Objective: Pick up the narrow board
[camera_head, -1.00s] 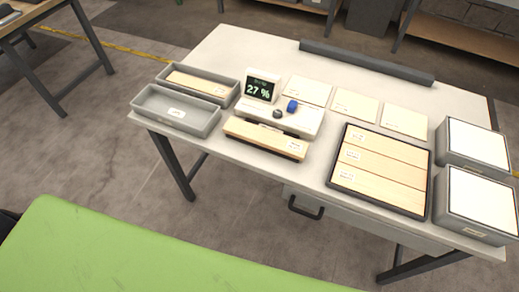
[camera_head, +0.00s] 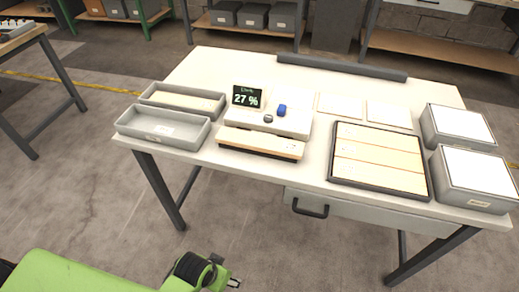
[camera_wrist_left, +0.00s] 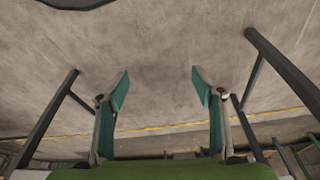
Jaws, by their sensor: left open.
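Several pale wooden boards are in the head view, and I cannot tell surely which is the narrow board. One board (camera_head: 262,141) lies along the front of a white device with a screen (camera_head: 247,97) reading 27 %. Another board (camera_head: 182,102) lies in the rear grey bin. Three boards (camera_head: 378,158) lie side by side in a dark-framed tray (camera_head: 332,178). My left gripper (camera_head: 232,283) is low in front of the table, apart from every board. In the left wrist view its fingers (camera_wrist_left: 160,88) are spread, with only floor between them. My right gripper is not in view.
The front grey bin (camera_head: 164,140) looks empty but for a label. Two lidded grey boxes (camera_head: 478,203) stand at the table's right end. Pale cards (camera_head: 388,113) lie behind the tray. A drawer handle (camera_head: 310,208) sticks out under the front edge. Floor is free in front.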

